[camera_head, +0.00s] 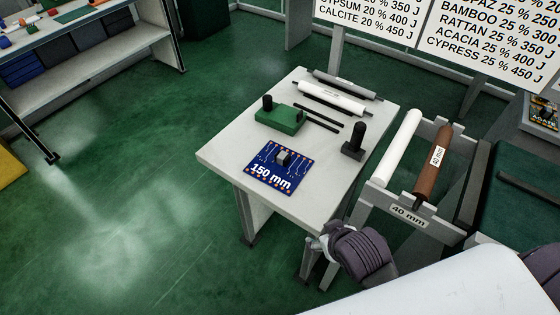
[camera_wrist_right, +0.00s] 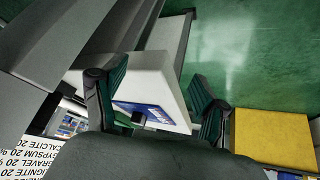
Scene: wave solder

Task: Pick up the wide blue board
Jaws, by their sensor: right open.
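The wide blue board (camera_head: 270,178), printed "150 mm" and carrying a small grey block, lies flat near the front edge of a white table (camera_head: 225,155). In the right wrist view the board (camera_wrist_right: 150,109) shows between my right gripper's fingers, partly hidden by the gripper body. My right gripper (camera_wrist_right: 155,97) is open and empty, apart from the board. In the head view my right gripper (camera_head: 318,244) is by the table's near right corner, to the right of and nearer than the board. My left gripper is in neither view.
A green block with a black knob (camera_head: 281,120), black rods (camera_head: 322,118), a white roller (camera_head: 330,98) and a black upright peg (camera_head: 355,142) share the table. A rack labelled "40 mm" (camera_head: 408,216) with white and brown rollers stands right.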

